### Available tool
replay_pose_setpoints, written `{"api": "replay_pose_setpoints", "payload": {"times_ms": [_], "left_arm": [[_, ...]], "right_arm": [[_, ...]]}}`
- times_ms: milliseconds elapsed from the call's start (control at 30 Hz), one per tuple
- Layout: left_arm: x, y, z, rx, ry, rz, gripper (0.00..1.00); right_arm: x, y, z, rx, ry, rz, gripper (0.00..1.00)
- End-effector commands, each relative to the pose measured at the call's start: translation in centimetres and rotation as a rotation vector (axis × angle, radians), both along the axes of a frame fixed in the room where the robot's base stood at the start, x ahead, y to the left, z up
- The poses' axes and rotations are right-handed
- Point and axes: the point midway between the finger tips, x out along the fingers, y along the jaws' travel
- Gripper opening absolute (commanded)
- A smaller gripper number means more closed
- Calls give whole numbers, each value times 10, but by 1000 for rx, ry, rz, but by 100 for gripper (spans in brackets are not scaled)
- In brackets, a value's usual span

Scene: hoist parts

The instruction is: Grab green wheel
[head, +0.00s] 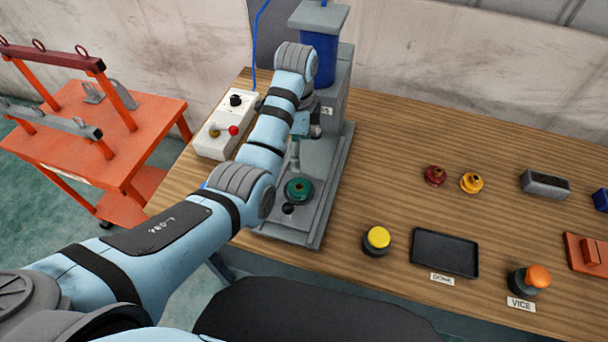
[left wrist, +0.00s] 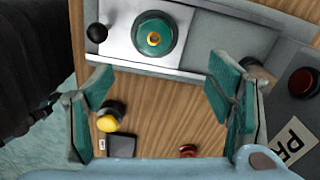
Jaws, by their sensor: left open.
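The green wheel (head: 298,190) sits on the grey base of the press, with a brass-coloured centre. In the left wrist view the green wheel (left wrist: 154,36) is near the top, beyond the fingertips and not between them. My left gripper (left wrist: 160,82) is open with nothing between its teal-padded fingers. In the head view my left arm reaches over the press; its gripper is mostly hidden behind the arm, above and behind the wheel. My right gripper is in neither view.
The press column (head: 318,60) rises at the back. A control box (head: 212,138) with a red-knobbed lever is to its left. Open wood lies between.

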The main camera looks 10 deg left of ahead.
Motion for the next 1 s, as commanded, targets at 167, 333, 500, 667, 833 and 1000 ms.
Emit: {"api": "replay_pose_setpoints", "payload": {"times_ms": [167,333,500,667,833,1000], "left_arm": [[-2,-3,-46,1,7,-12,74],[0,-4,-83,0,3,-13,74],[-1,-4,-107,0,5,-11,74],[-1,-4,-138,-1,4,-8,74],[-1,-4,-142,-1,1,-7,74],[-1,-4,-141,-1,1,-6,60]], "right_arm": [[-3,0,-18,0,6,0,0],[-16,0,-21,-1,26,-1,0],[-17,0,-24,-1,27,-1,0],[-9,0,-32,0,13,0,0],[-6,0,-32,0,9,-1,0],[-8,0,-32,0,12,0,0]]}}
